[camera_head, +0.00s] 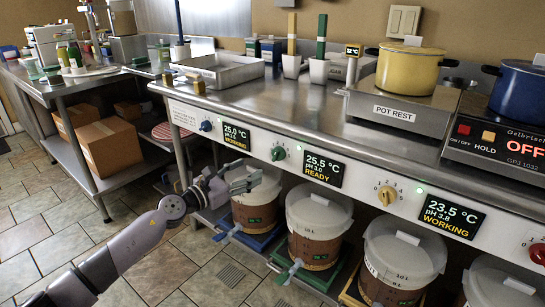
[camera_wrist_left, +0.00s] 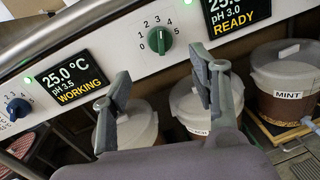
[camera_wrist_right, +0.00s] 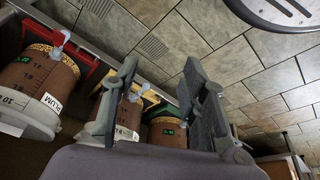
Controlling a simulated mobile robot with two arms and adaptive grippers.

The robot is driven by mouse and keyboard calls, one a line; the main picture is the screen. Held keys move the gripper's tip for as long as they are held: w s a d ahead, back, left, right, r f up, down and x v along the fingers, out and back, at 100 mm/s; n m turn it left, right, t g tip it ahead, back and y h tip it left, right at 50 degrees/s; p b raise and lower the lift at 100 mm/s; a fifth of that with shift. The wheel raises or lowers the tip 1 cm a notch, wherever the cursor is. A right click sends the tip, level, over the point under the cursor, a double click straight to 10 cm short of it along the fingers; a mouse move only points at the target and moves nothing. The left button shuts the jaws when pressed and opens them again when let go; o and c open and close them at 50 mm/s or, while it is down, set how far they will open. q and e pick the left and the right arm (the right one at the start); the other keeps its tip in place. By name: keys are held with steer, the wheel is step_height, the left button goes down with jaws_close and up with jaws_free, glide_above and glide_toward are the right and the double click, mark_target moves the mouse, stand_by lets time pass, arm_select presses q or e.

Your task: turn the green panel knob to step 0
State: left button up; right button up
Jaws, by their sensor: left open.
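The green knob (camera_head: 278,153) sits on the white front panel, between the displays reading 25.0 °C WORKING and 25.5 °C READY. In the left wrist view the green knob (camera_wrist_left: 160,40) has a scale from 0 at lower left to 5 at right. Its grip stands roughly upright; I cannot read the exact step. My left gripper (camera_head: 248,176) is below and left of the knob in the head view, and apart from it. In the left wrist view its fingers (camera_wrist_left: 161,70) are spread below the knob with nothing between them. My right gripper (camera_wrist_right: 160,75) is open and empty, away from the panel.
A blue knob (camera_head: 206,126) and a yellow knob (camera_head: 387,195) are on the same panel. Lidded buckets (camera_head: 318,212) stand below it. Above is the steel counter (camera_head: 300,108) with a yellow pot (camera_head: 409,70). The floor (camera_head: 170,255) in front is free.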

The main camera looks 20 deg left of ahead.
mark_target(277, 154)
arm_select(q)
steer(key=b+x, duration=0.1)
steer(key=x, duration=1)
steer(key=shift+b, duration=0.35)
arm_select(e)
steer(key=shift+w+a+f+t, duration=0.2)
steer(key=shift+w+t, duration=0.15)
steer(key=shift+w, duration=0.35)
steer(key=shift+w+a+f+t, duration=0.2)
steer(key=shift+w+t, duration=0.15)
steer(key=shift+w, duration=0.3)
arm_select(q)
steer(key=c, duration=1.2)
steer(key=shift+o, duration=0.2)
